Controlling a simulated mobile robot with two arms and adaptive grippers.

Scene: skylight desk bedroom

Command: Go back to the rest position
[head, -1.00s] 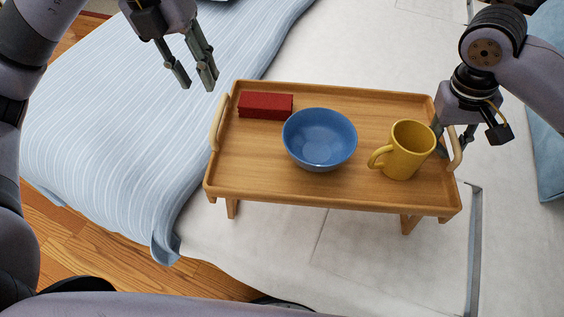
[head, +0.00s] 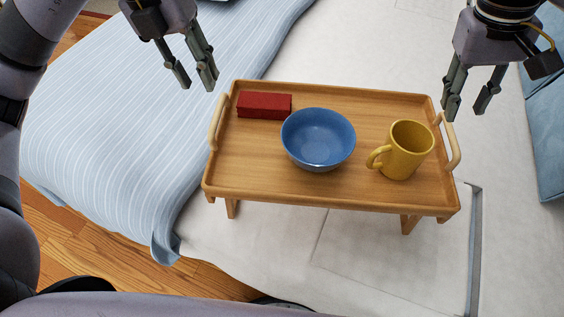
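My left gripper (head: 194,86) is open and empty, in the air over the striped blanket, to the upper left of the tray. My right gripper (head: 465,115) is open and empty, in the air by the tray's upper right corner, beyond the yellow mug. The wooden tray (head: 262,188) stands on short legs on the bed. On it are a red box (head: 264,106) at the back left, a blue bowl (head: 318,140) in the middle and an upright yellow mug (head: 408,150) at the right, its handle to the left.
The tray has raised handles at its left (head: 216,122) and right (head: 453,142) ends. A blue striped blanket (head: 120,130) covers the bed's left part. A white sheet (head: 270,235) surrounds the tray. A blue pillow (head: 550,130) lies at the right edge. Wooden floor (head: 110,255) shows at lower left.

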